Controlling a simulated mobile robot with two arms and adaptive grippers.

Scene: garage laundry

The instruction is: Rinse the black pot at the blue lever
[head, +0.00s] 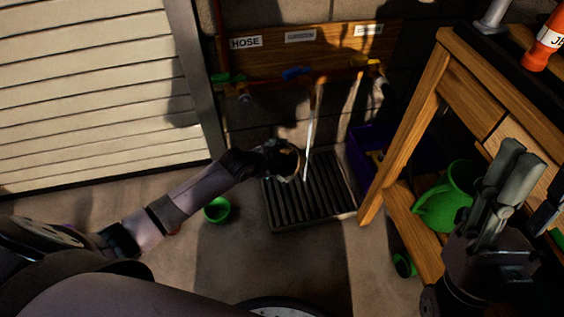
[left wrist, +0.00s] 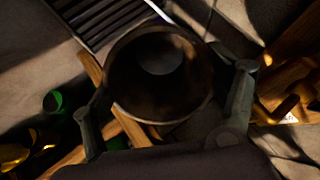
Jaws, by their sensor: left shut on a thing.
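The black pot (left wrist: 120,85) fills the middle of the left wrist view, its round mouth facing the camera, with a finger on each side. My left gripper (head: 278,155) is shut on the pot (head: 291,163) and holds it above the black floor grate (head: 325,195). The blue lever (head: 295,72) is on the wooden board, above and behind the pot. A thin pale streak (head: 313,125) runs down just right of the pot; I cannot tell if it is water. My right gripper (head: 515,165) is at the right, by the bench; its opening is unclear.
A green lever (head: 228,78) and a yellow lever (head: 368,64) flank the blue one. A green cup (head: 217,209) stands on the floor left of the grate. A wooden bench (head: 410,120) with a green jug (head: 450,195) and a purple bin (head: 362,140) crowd the right.

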